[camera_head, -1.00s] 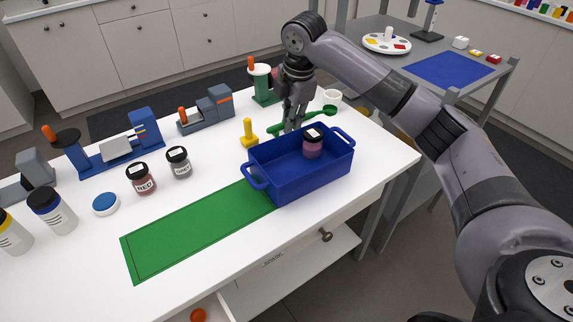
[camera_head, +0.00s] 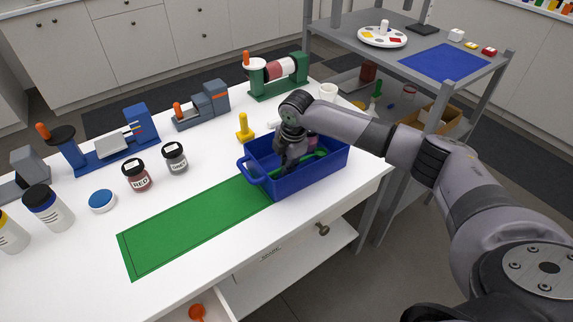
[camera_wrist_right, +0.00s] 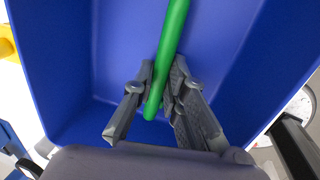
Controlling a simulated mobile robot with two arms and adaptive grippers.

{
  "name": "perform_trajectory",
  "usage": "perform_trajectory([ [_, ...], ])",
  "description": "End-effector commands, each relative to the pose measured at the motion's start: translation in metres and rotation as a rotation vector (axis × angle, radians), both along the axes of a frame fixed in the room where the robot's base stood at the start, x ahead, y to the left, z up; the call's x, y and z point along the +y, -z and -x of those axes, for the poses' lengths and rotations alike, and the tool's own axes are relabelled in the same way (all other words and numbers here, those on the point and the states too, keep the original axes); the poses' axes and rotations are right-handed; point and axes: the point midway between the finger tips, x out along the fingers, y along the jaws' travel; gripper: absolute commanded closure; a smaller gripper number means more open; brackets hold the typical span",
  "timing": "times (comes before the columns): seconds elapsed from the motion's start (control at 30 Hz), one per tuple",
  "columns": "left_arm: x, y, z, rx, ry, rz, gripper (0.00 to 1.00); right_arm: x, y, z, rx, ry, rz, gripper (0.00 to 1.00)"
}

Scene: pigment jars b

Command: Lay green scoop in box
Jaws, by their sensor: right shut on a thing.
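The blue box (camera_head: 312,181) stands on the white table at the right end of the green mat. My right gripper (camera_head: 287,166) reaches down into the box, shut on the green scoop (camera_head: 316,156). In the right wrist view the scoop's green handle (camera_wrist_right: 173,38) runs between the fingers of my right gripper (camera_wrist_right: 160,92), with the blue box (camera_wrist_right: 60,62) around and below. I cannot tell whether the scoop touches the box floor. The jar inside the box is mostly hidden behind my arm. My left gripper is not in view.
The green mat (camera_head: 190,228) is bare. A red-labelled jar (camera_head: 137,176), a grey jar (camera_head: 175,158) and a blue lid (camera_head: 102,201) stand left of the box. A yellow stand (camera_head: 244,128) is close behind it.

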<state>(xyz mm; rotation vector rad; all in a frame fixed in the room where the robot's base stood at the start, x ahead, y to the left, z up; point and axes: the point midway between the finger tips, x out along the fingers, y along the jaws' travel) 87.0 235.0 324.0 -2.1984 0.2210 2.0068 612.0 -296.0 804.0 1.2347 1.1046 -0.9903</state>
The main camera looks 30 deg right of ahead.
Motion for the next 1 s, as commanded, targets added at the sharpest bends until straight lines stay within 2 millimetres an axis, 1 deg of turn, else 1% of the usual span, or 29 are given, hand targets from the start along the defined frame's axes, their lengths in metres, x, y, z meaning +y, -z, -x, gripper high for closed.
perform_trajectory([
  [0.37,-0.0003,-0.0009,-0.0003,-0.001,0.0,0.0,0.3,0.0004,0.0038,0.0001,0.0,0.0,-0.001,1.0],
  [0.4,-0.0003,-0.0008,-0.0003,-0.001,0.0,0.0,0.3,0.0004,0.004,-0.0001,0.0,0.0,-0.001,0.86],
  [0.67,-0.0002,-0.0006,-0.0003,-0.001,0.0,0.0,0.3,0.0002,0.0037,-0.0001,0.0,0.0,0.0,0.69],
  [0.7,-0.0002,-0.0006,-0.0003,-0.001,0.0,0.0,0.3,0.0001,0.0037,-0.0002,0.0,0.0,0.0,0.67],
  [1.0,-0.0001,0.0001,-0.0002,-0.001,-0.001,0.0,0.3,-0.0002,0.0019,-0.0004,-0.001,0.0,0.0,0.67],
])
